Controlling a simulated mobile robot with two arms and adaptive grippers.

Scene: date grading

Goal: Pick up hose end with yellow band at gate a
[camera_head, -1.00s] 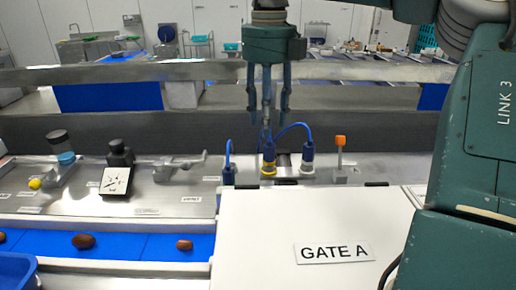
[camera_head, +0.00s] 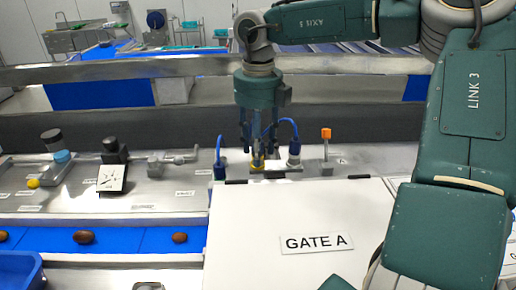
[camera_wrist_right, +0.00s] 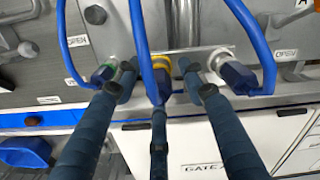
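The hose end with the yellow band (camera_head: 257,167) stands upright at the back of Gate A, its blue hose arching up. In the right wrist view its yellow band (camera_wrist_right: 188,63) shows between my fingers, partly covered. My right gripper (camera_head: 258,150) points down just above and around this hose end in the head view. Its fingers (camera_wrist_right: 166,88) are spread, with visible space between them and the hose end; I see no firm contact. My left gripper is not in view.
A green-banded hose end (camera_wrist_right: 103,73) and a white-banded one (camera_wrist_right: 235,75) stand close on either side. An orange-topped lever (camera_head: 326,146) is to the right. The white Gate A cover (camera_head: 290,210) is clear in front. A metal rail (camera_head: 150,70) runs behind.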

